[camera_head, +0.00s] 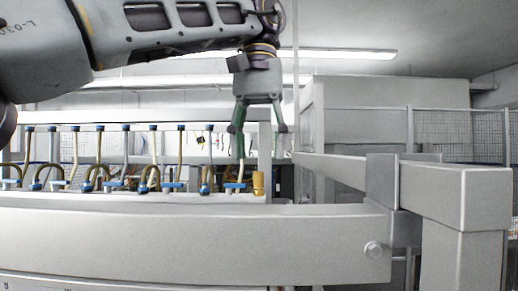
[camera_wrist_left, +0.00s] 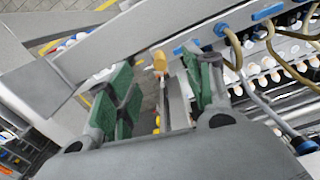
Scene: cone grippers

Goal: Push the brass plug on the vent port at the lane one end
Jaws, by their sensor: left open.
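The brass plug (camera_head: 258,183) is a small yellow upright cylinder at the right end of the row of ports, in the head view. It also shows in the left wrist view (camera_wrist_left: 159,61), beyond and between the fingertips. My left gripper (camera_head: 258,143) points down with its green-padded fingers spread, above the plug and apart from it. The left gripper also shows in the left wrist view (camera_wrist_left: 160,80), with nothing between its fingers. The vent port under the plug cannot be made out clearly. My right gripper is not in view.
A row of blue fittings (camera_head: 204,188) with looped tan hoses runs left of the plug. A pale beam (camera_head: 180,235) crosses in front of the row. A pale rail frame (camera_head: 455,190) stands to the right. A vertical post (camera_head: 296,100) rises close to the gripper's right side.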

